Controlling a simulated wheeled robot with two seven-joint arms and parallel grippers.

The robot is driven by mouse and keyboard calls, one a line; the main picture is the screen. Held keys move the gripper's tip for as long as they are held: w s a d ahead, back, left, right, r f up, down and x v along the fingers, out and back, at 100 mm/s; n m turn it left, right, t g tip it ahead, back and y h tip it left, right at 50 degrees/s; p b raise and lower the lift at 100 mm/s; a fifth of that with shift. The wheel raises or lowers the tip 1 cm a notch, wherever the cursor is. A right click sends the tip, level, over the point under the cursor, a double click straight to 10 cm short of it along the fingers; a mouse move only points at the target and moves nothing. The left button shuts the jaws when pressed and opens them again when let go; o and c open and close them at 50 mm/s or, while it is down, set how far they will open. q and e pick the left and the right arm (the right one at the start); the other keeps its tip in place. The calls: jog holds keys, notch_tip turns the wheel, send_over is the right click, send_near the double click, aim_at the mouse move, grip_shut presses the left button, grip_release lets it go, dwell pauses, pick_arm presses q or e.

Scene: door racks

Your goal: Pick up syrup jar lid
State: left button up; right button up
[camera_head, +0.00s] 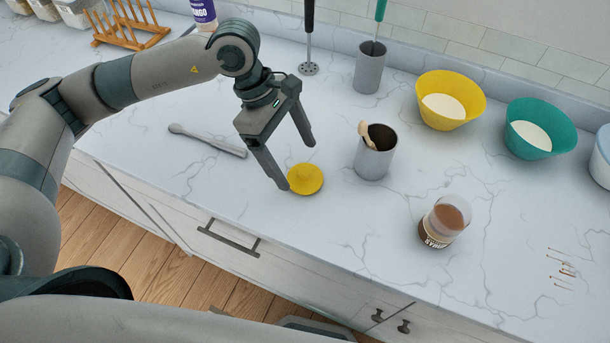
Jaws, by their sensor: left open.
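A round yellow lid with a small knob (306,179) lies on the white marble counter. The syrup jar (444,222), clear with brown syrup and a dark label, stands uncovered to its right. My left gripper (299,168) is open, reaching down over the counter at the lid. One finger is beside the lid's left edge and the other is above and behind it; I cannot tell whether either touches it. My right gripper is not in view.
A grey cup with dark contents and a wooden scoop (374,160) stands close right of the lid. A grey utensil (208,140) lies to the left. Yellow (452,92) and teal (538,122) bowls stand behind. Brown streaks (562,268) mark the counter at right.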

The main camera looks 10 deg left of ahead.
aim_at(304, 170)
pick_arm(q)
jog(key=shift+d+x, duration=0.2)
jog(key=shift+x, duration=1.05)
jog(key=shift+d+x, duration=0.15)
jog(key=shift+x, duration=1.05)
jog(key=shift+r, duration=0.15)
jog(key=c, duration=1.1)
